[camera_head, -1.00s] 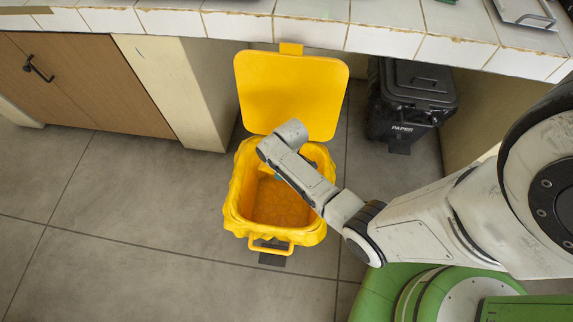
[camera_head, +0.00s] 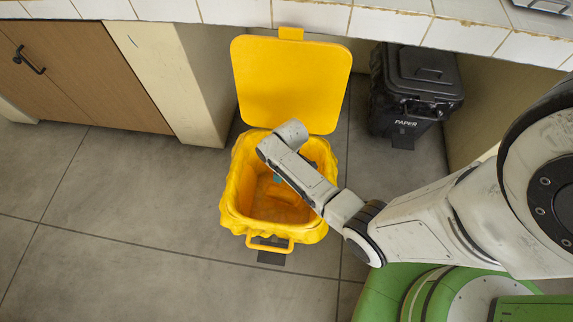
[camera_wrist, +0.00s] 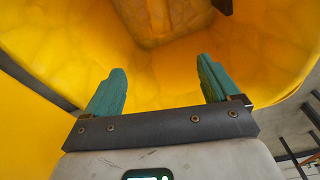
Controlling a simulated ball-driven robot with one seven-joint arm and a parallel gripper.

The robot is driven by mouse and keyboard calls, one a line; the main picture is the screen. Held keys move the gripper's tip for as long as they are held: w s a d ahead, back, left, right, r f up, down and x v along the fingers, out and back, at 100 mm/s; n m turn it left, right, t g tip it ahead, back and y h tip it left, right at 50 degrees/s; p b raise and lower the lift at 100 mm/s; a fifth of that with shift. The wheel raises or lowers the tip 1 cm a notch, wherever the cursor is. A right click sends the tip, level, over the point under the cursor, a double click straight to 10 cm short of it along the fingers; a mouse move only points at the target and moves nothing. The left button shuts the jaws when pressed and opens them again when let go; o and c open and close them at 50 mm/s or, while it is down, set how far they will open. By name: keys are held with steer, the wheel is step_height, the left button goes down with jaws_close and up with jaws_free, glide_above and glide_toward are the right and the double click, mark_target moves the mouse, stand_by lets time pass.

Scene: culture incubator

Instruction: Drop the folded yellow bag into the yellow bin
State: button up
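The yellow bin (camera_head: 231,212) stands open with its lid (camera_head: 290,85) raised, lined with a crumpled yellow bag. My gripper (camera_wrist: 160,78) is open, with its two teal fingers apart and nothing between them. In the head view it is mostly hidden behind my wrist, over the bin's opening, with only a bit of teal (camera_head: 278,179) showing. A yellow block-like shape, apparently the folded yellow bag (camera_wrist: 165,18), lies inside the bin beyond the fingertips. It also seems to show low in the bin in the head view (camera_head: 284,194), partly hidden by my arm.
A black paper bin (camera_head: 415,95) stands to the right under the tiled counter (camera_head: 310,15). A wooden cabinet (camera_head: 80,80) and a pale pillar (camera_head: 170,80) are at the left. The grey floor (camera_head: 130,225) in front and to the left is clear.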

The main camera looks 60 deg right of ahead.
steer(key=shift+o, duration=0.5)
step_height(320, 180, up, 11)
steer(key=s+p, duration=0.1)
steer(key=p, duration=0.2)
steer(key=shift+s+f+p, duration=0.15)
steer(key=shift+p, duration=0.15)
steer(key=shift+d, duration=0.1)
